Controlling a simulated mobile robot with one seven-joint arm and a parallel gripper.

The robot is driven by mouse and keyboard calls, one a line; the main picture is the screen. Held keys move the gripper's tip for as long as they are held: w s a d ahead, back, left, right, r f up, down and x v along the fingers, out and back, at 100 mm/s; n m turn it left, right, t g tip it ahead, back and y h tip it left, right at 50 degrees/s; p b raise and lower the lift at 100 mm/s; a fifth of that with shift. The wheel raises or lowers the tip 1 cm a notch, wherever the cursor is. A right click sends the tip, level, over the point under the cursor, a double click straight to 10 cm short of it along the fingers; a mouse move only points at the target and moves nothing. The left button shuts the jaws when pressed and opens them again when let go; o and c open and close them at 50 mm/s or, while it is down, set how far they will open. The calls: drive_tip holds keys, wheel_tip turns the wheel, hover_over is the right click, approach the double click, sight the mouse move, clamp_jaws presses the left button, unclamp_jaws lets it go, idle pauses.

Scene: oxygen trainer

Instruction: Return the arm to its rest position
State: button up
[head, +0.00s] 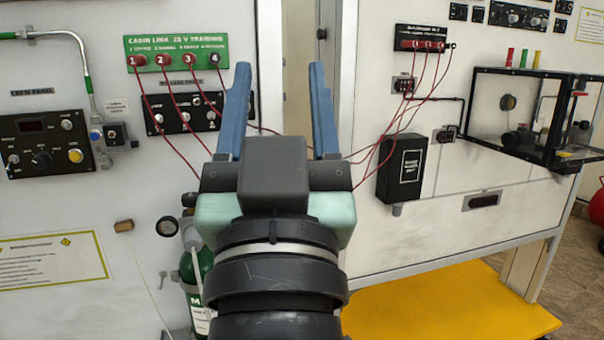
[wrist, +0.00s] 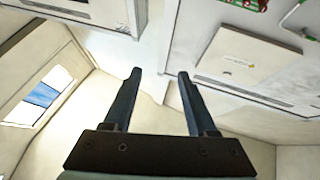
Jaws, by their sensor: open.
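My gripper (head: 279,112) is in the middle of the head view, its two blue fingers pointing up and spread wide apart. Nothing is between the fingers. It stands in front of the gap between two white panels and touches nothing that I can see. In the wrist view, my gripper (wrist: 160,85) is also open and empty, with pale wall and ceiling surfaces beyond it. The arm's black wrist and pale green housing fill the lower middle of the head view and hide what lies behind them.
A green board (head: 176,54) with numbered red plugs is at left; thin red wires run from it behind my gripper to a black socket strip (head: 420,38) at right. A green cylinder (head: 203,275) stands low left. A clear-walled black box (head: 535,112) juts out at right, above a yellow platform (head: 450,310).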

drive_tip(key=s+d+r+t, duration=0.2)
drive_tip(key=s+r, duration=0.3)
drive_tip(key=s, duration=0.1)
wheel_tip(320, 180, up, 16)
drive_tip(key=p, duration=1.6)
drive_tip(key=shift+w+a+r+h, duration=0.2)
drive_tip(key=shift+w+h, duration=0.05)
drive_tip(key=shift+h, duration=0.15)
